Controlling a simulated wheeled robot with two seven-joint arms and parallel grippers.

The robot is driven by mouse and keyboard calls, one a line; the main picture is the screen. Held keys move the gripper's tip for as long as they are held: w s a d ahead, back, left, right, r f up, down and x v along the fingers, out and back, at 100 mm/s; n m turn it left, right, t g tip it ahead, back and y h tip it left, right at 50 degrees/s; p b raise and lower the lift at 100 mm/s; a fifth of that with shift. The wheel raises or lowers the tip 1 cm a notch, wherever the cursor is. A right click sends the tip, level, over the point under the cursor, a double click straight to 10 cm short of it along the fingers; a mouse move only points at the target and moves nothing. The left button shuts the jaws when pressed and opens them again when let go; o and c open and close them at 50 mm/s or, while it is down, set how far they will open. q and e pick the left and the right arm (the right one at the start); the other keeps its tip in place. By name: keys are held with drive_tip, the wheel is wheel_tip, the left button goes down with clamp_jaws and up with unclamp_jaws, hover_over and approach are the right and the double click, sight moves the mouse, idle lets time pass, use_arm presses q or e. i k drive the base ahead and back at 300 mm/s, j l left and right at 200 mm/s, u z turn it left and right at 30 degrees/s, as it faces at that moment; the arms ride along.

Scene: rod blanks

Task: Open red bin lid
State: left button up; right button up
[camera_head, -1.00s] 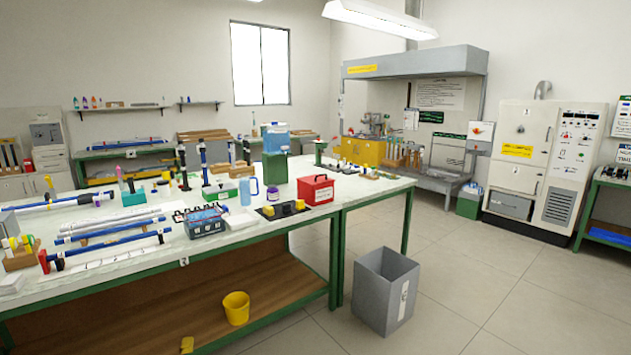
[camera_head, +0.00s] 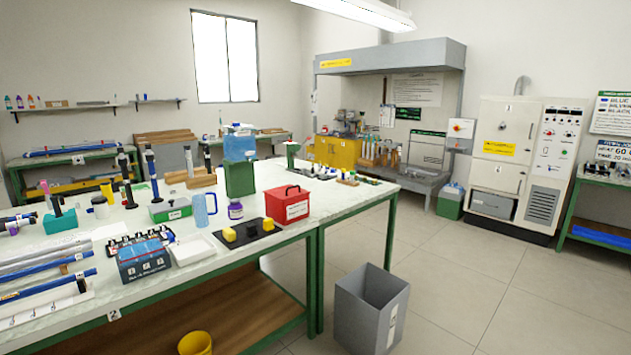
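The red bin (camera_head: 287,207) stands on the white-topped workbench near its right front edge. It has a white label on its front and a dark handle on top of its lid (camera_head: 289,189). The lid looks closed. Neither of my grippers shows in the head view.
A black mat (camera_head: 247,234) with yellow blocks lies left of the red bin, and a purple-labelled jar (camera_head: 235,210) and green container (camera_head: 239,179) stand behind it. A grey open waste bin (camera_head: 370,310) stands on the floor by the bench. Floor to the right is clear.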

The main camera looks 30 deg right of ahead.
sight(283, 193)
drive_tip(key=i+l+z, duration=0.25)
drive_tip(key=i+l, duration=0.15)
drive_tip(key=i, duration=0.25)
drive_tip(key=i+l+z, duration=0.2)
drive_tip(key=i, duration=0.45)
drive_tip(key=i+l+z, duration=0.25)
drive_tip(key=i, duration=0.45)
drive_tip(key=i+l+z, duration=0.2)
drive_tip(key=i, duration=0.45)
drive_tip(key=j, duration=0.1)
